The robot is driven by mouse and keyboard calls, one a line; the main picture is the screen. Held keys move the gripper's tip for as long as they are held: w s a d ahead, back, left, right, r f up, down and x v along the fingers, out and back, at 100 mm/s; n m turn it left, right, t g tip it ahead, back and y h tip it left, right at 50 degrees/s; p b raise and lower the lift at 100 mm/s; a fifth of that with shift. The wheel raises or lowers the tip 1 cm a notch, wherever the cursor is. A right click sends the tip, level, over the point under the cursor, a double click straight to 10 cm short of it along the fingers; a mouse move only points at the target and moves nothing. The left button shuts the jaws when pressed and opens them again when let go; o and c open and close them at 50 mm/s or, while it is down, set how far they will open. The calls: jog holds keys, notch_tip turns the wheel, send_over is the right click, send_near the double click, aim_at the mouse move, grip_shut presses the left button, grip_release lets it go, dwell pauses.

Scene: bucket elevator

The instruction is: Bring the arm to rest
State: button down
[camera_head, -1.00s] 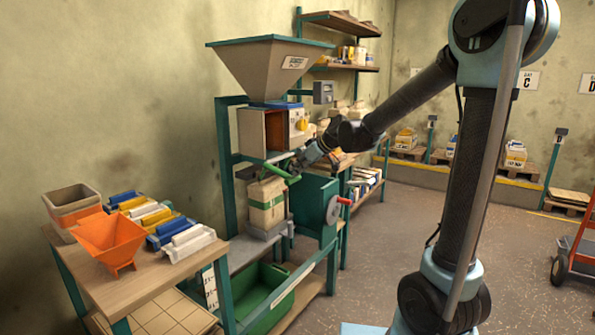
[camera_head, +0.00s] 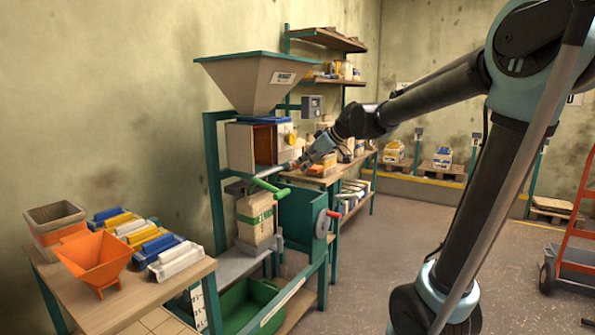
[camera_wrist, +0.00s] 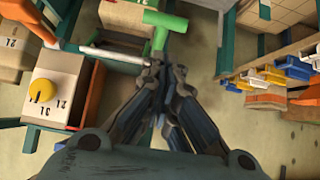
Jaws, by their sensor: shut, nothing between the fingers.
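My arm reaches in from the right in the head view, bent at its elbow. My gripper (camera_head: 304,162) is at its end, in front of the filling machine, just right of and above a green handle (camera_head: 269,188). In the wrist view my gripper (camera_wrist: 161,72) has its dark fingers together with nothing between them. The green handle (camera_wrist: 165,24) shows just beyond the fingertips there; whether they touch it I cannot tell.
The machine has a large hopper (camera_head: 262,84), a paper sack (camera_head: 255,218) under its spout and a red-knobbed handwheel (camera_head: 327,223). A red hand truck (camera_head: 572,235) is at right. Open floor lies between.

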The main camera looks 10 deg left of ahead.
jog(key=s+d+f+m+h, duration=0.3)
jog(key=s+d+f+m, duration=0.1)
jog(key=s+d+f, duration=0.4)
jog(key=s+d+f+m+g+h, duration=0.1)
jog(key=s+d+f+m+h, duration=0.2)
jog(key=s+d+f, duration=0.4)
jog(key=s+d+f+m+h, duration=0.2)
jog(key=s+d+f+m, duration=0.4)
jog(key=s+d, duration=0.6)
jog(key=d+f, duration=0.2)
jog(key=d, duration=0.3)
jog(key=shift+s+d+f+g+h, duration=0.2)
jog(key=shift+s+f+g+h, duration=0.1)
jog(key=shift+s+g+h, duration=0.1)
